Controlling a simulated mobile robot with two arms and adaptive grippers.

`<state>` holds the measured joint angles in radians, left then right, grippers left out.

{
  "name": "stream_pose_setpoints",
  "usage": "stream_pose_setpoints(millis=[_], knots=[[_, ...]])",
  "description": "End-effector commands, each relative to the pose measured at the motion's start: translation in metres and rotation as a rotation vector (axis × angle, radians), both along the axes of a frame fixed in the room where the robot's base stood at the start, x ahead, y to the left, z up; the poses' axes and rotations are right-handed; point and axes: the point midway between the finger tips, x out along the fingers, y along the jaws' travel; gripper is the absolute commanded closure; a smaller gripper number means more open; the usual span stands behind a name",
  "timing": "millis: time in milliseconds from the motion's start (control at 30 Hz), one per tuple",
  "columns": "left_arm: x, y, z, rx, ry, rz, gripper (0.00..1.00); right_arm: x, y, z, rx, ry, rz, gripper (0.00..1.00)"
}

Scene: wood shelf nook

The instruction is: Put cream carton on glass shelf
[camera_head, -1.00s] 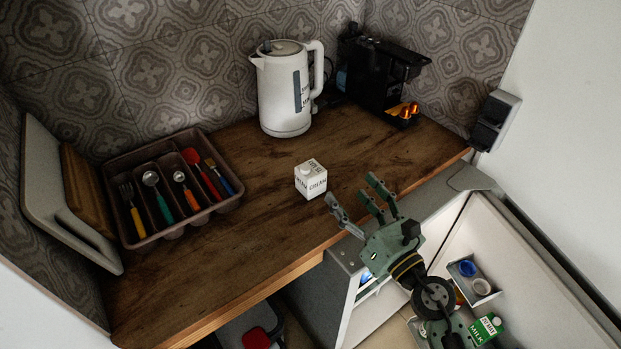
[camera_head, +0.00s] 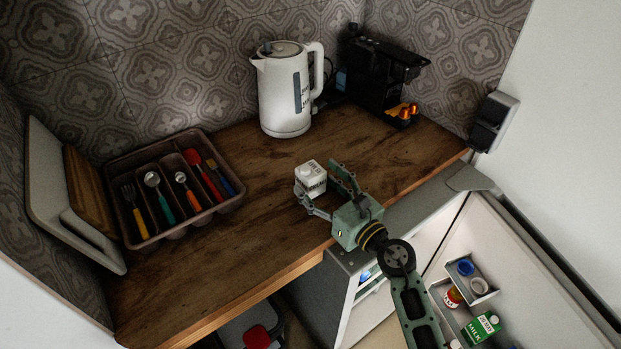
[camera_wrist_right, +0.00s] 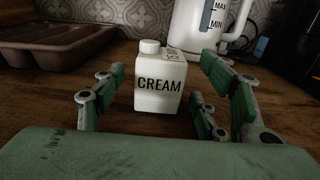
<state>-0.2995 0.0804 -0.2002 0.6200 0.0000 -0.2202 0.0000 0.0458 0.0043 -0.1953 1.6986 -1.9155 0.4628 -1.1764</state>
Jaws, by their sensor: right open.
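The small white cream carton (camera_head: 311,178) stands upright on the wooden counter (camera_head: 225,255), in front of the kettle. My right gripper (camera_head: 317,190) is open, with its fingers on either side of the carton. In the right wrist view the carton (camera_wrist_right: 160,83) faces me with its CREAM label, between the spread fingers (camera_wrist_right: 161,105), with gaps on both sides. The open fridge (camera_head: 375,300) is below the counter at the right; its glass shelf cannot be made out clearly. My left gripper is not in view.
A white kettle (camera_head: 285,95) and a black coffee machine (camera_head: 378,75) stand at the back. A cutlery tray (camera_head: 224,208) is at the left. The open fridge door (camera_head: 520,255) holds a green milk carton (camera_head: 482,327) and small containers. The front left of the counter is clear.

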Motion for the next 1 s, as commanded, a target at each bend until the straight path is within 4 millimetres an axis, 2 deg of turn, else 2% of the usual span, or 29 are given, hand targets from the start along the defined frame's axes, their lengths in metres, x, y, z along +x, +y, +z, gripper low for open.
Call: stream_pose_setpoints(millis=[100,700,733,767,1000], knots=[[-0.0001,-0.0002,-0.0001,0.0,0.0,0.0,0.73,-0.0002,-0.0002,0.0001,0.0,0.0,0.0,0.36],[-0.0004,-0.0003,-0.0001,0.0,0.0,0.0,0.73,-0.0004,-0.0004,0.0003,0.001,0.0,0.0,0.89],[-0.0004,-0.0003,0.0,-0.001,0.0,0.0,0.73,-0.0002,-0.0005,0.0013,0.003,-0.002,-0.001,0.89],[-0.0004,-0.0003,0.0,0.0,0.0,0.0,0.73,-0.0002,-0.0005,0.0013,0.003,-0.002,-0.001,0.94],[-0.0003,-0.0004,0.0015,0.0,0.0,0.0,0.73,-0.0002,-0.0004,0.0042,0.002,-0.002,-0.001,0.94]])
